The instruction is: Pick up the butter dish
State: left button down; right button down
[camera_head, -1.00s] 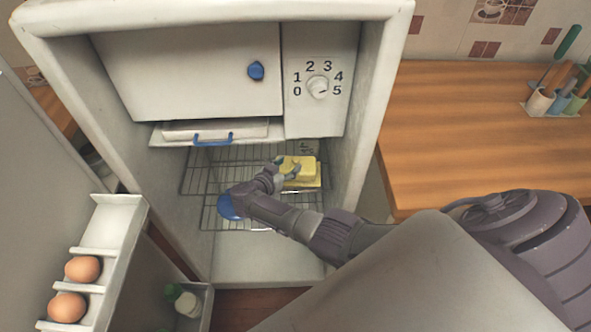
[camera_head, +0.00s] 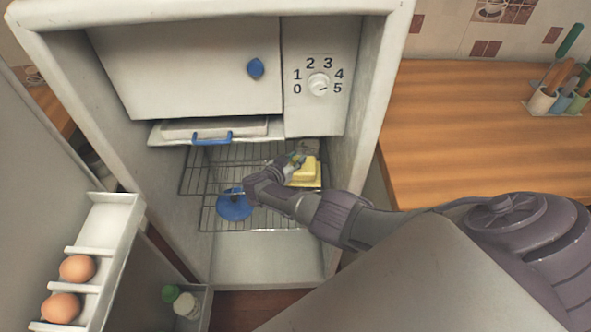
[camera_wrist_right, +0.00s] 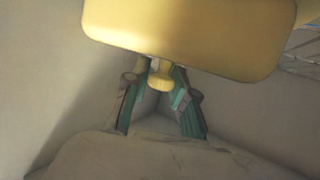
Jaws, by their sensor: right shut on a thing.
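The butter dish (camera_head: 303,173) is pale yellow, with a rounded block-like lid and a flat base edge showing. It is at the right side of the wire shelf inside the open fridge. In the right wrist view its lid (camera_wrist_right: 190,38) fills the top, with a small round knob (camera_wrist_right: 161,79) between the fingertips. My right gripper (camera_head: 296,160) is shut on this knob; in the wrist view the teal-padded fingers (camera_wrist_right: 160,85) stand on both sides of it. My arm hides part of the dish. I cannot tell whether it is clear of the shelf. My left gripper is out of view.
A round blue item (camera_head: 234,206) lies on the wire shelf (camera_head: 208,185), left of the dish. The fridge's right wall (camera_head: 352,150) is close to the dish. Eggs (camera_head: 77,268) and bottles (camera_head: 186,304) sit in the open door. A wooden counter (camera_head: 480,135) stands at right.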

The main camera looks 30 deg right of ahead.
jog(key=shift+r, duration=0.2)
dwell(0.4)
jog(key=shift+r+p, duration=0.55)
jog(key=shift+r, duration=0.1)
jog(key=shift+r+p, duration=0.45)
jog(key=shift+r, duration=0.4)
jog(key=w+a+b, duration=0.4)
jog(key=a+b, duration=0.3)
jog(key=w+a+b, duration=0.5)
jog(key=a+b, duration=0.2)
jog(key=a, duration=0.1)
jog(key=shift+w+a+b, duration=0.2)
jog(key=shift+w+b, duration=0.05)
jog(key=shift+b, duration=0.15)
